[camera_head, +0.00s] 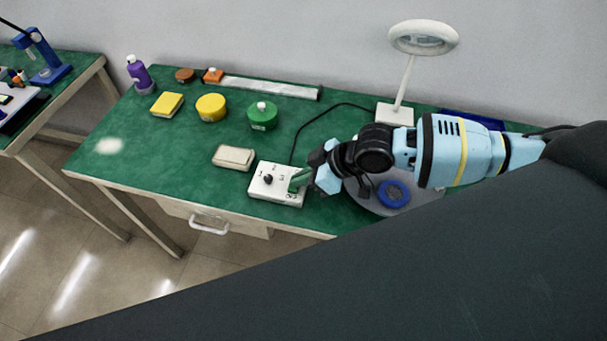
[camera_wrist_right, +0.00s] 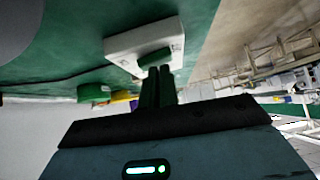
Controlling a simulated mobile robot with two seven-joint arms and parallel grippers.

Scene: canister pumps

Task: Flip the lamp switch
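The white control box (camera_head: 262,184) stands near the front edge of the green table, with a black knob (camera_head: 268,179) on top. It also shows in the right wrist view (camera_wrist_right: 125,45). A green piece (camera_wrist_right: 155,57), which looks like the switch, is on its face there. My right gripper (camera_head: 299,179) is at the right end of the box. Its two dark fingers (camera_wrist_right: 158,85) look closed together, with tips at the green piece; I cannot tell whether they touch it. The white ring lamp (camera_head: 423,38) stands at the back, with no clear glow. My left gripper is not in view.
A black cable runs from the box toward the lamp base (camera_head: 395,115). A beige block (camera_head: 234,157) lies left of the box. A grey round plate with a blue ring (camera_head: 394,194) lies under my right arm. Yellow and green canisters (camera_head: 262,116) stand farther back.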

